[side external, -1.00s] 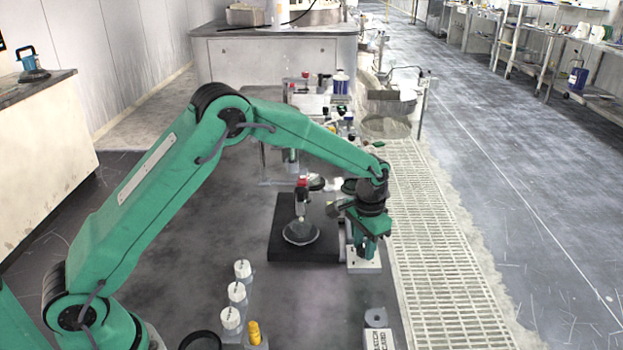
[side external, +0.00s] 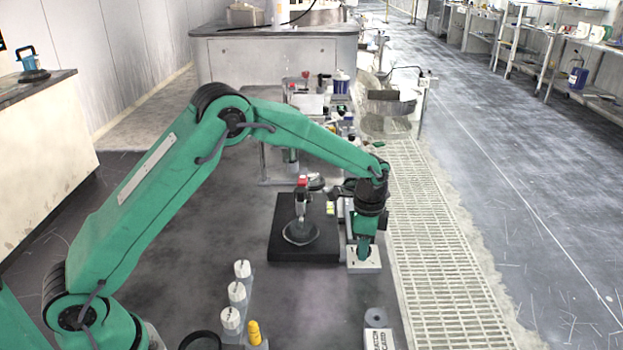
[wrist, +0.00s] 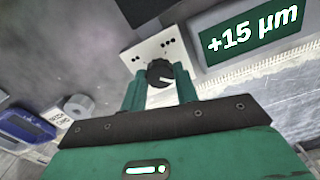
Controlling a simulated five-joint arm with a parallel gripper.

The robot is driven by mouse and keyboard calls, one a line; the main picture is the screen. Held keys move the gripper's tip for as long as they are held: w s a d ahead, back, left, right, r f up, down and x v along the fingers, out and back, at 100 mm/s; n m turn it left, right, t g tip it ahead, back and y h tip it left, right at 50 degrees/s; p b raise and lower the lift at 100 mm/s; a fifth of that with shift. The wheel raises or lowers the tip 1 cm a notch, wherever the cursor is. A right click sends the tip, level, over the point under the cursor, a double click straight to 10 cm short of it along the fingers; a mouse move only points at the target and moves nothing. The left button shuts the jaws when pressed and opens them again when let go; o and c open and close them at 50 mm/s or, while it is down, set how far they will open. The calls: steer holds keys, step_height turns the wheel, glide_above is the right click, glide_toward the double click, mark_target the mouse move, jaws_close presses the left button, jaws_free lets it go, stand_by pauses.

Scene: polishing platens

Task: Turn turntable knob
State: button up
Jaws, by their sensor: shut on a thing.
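The turntable knob (wrist: 160,73) is black with a white pointer line and sits on a pale square plate (wrist: 146,52) with small black dots. In the wrist view the two green fingers of my gripper (wrist: 160,92) stand on either side of the knob and are shut on it. In the side view my gripper (side external: 364,252) points straight down onto the pale plate (side external: 373,263), and it hides the knob there. The turntable (side external: 301,235), a dark disc on a black square base (side external: 285,250), stands just left of the plate.
A display reading "+15 µm" (wrist: 255,35) is beside the plate. A small labelled block (side external: 377,338) is at the front right. A pale floor grating (side external: 440,270) runs along the right.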

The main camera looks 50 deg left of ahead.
steer(key=shift+r, duration=0.15)
stand_by(0.3)
steer(key=o, duration=1)
step_height(320, 180, up, 7)
steer(key=shift+r, duration=0.35)
steer(key=shift+r, duration=0.1)
